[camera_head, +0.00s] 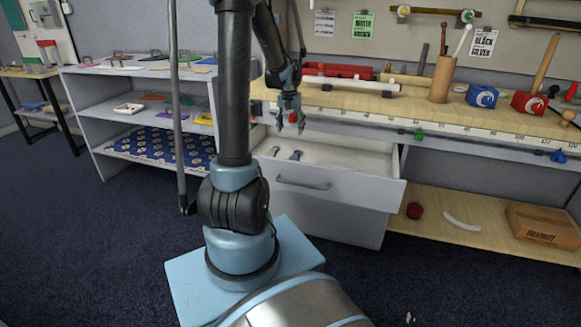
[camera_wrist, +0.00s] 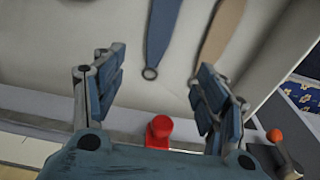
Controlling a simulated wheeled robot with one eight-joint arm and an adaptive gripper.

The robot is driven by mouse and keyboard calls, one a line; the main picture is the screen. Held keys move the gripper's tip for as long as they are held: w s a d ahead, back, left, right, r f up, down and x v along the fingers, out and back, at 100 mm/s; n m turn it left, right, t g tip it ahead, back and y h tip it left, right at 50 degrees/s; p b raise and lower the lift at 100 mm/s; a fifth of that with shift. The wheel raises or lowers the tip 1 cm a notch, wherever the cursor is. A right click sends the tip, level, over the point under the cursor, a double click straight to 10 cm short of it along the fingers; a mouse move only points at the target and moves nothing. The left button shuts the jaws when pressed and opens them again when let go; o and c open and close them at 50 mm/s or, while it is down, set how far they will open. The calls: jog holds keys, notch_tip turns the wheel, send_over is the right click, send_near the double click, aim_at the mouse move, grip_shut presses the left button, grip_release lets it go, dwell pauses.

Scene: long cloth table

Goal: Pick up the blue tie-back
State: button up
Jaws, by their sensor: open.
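The blue tie-back (camera_wrist: 162,35) is a flat strap with a small ring at its near end, lying on the pale drawer bottom in the wrist view. It shows small in the open drawer in the head view (camera_head: 296,156). My gripper (camera_head: 290,122) is above the drawer, pointing down. In the wrist view my gripper (camera_wrist: 158,78) has its fingers spread wide, with the ring end of the blue tie-back between and beyond the tips. Nothing is held. A tan tie-back (camera_wrist: 221,30) lies to its right, beyond the right finger.
The open drawer (camera_head: 345,192) has raised walls around the tie-backs. The workbench top (camera_head: 400,106) overhangs behind it, with a red tool (camera_head: 340,71) and a holder (camera_head: 441,78). A shelf unit (camera_head: 130,85) stands left. A red object (camera_wrist: 158,130) shows low in the wrist view.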

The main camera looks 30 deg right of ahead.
aim_at(292, 157)
jog(key=f, duration=0.5)
jog(key=w+d+f, duration=0.1)
jog(key=f, duration=1)
jog(key=shift+w+d+f, duration=0.15)
jog(key=shift+d+f, duration=0.2)
jog(key=shift+f, duration=0.05)
jog(key=c, duration=1.1)
